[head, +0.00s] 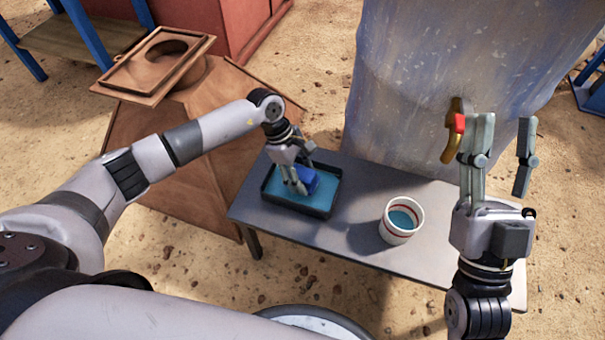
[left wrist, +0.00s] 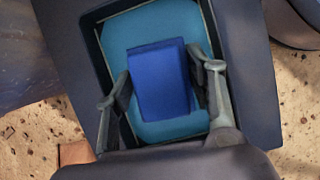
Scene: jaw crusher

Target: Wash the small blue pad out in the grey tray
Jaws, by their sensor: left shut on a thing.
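The small blue pad (head: 308,178) is at the grey tray (head: 325,212), over the blue-green liquid inside it. In the left wrist view the pad (left wrist: 160,80) lies between the two fingers of my left gripper (left wrist: 165,92), with the tray's dark wall (left wrist: 88,60) around it. My left gripper (head: 300,184) is shut on the pad. I cannot tell how deep the pad is in the liquid. My right gripper (head: 506,130) is raised over the right part of the table, pointing up, with its fingers apart and nothing between them.
The tray stands on the left of a grey table (head: 300,232). A white bucket with red bands (head: 400,222), holding blue liquid, stands right of it. Behind are a large grey metal body (head: 420,90) and a yellow-brown handle with red (head: 453,130). A brown hopper (head: 165,140) is at left.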

